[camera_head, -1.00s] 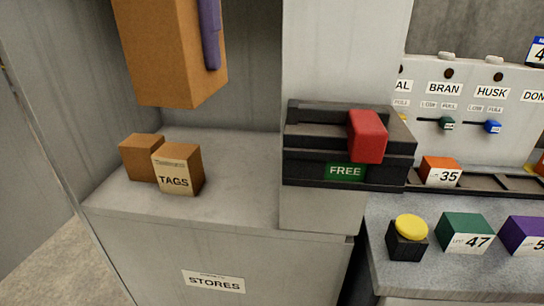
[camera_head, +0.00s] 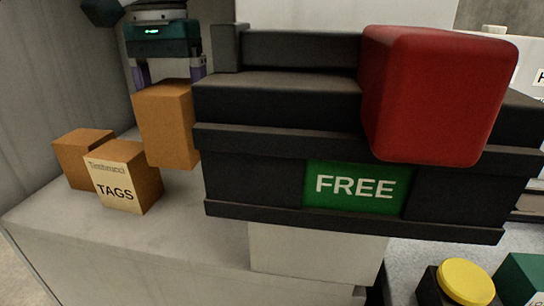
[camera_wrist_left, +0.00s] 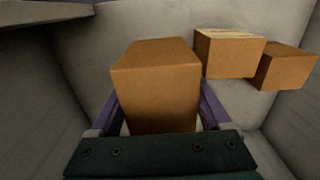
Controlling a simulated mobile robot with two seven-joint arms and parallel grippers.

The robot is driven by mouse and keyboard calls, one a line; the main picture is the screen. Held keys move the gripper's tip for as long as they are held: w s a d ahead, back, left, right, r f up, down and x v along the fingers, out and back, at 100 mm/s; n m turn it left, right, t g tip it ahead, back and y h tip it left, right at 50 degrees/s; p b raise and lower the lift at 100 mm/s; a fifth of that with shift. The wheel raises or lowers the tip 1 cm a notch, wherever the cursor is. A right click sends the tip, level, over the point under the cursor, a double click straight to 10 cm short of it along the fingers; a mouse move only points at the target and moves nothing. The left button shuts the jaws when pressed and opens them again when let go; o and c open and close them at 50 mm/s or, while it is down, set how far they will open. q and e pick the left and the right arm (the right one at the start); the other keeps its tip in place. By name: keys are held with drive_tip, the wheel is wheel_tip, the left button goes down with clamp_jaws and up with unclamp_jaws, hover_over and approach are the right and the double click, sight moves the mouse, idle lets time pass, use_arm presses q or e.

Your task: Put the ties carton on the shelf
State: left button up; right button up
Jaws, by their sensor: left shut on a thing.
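A plain brown carton (camera_head: 165,125) is in my left gripper (camera_head: 168,78), which reaches into the recess from behind it in the head view. Its purple fingers grip the carton's two sides, as the left wrist view (camera_wrist_left: 158,95) also shows. No label shows on its visible faces, so I cannot read whether it is the ties carton. It is upright, over the pale shelf top (camera_head: 150,225) and to the right of the TAGS carton (camera_head: 125,180). I cannot tell whether its base touches the shelf. My right gripper is not in view.
Another brown carton (camera_head: 78,155) stands left of the TAGS carton. A black unit with a green FREE sign (camera_head: 355,187) and a red block (camera_head: 435,95) hides the shelf's right side. A yellow button (camera_head: 466,280) is at lower right. Bare shelf shows in front of the cartons.

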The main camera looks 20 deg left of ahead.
use_arm(q)
wheel_tip(320, 180, down, 10)
drive_tip(key=shift+w+f+b, duration=0.1)
drive_tip(key=shift+b, duration=0.75)
drive_tip(key=o, duration=1.5)
drive_tip(key=shift+o, duration=0.2)
wheel_tip(320, 180, up, 12)
drive_tip(key=shift+r+p, duration=0.1)
drive_tip(key=shift+p, duration=1.05)
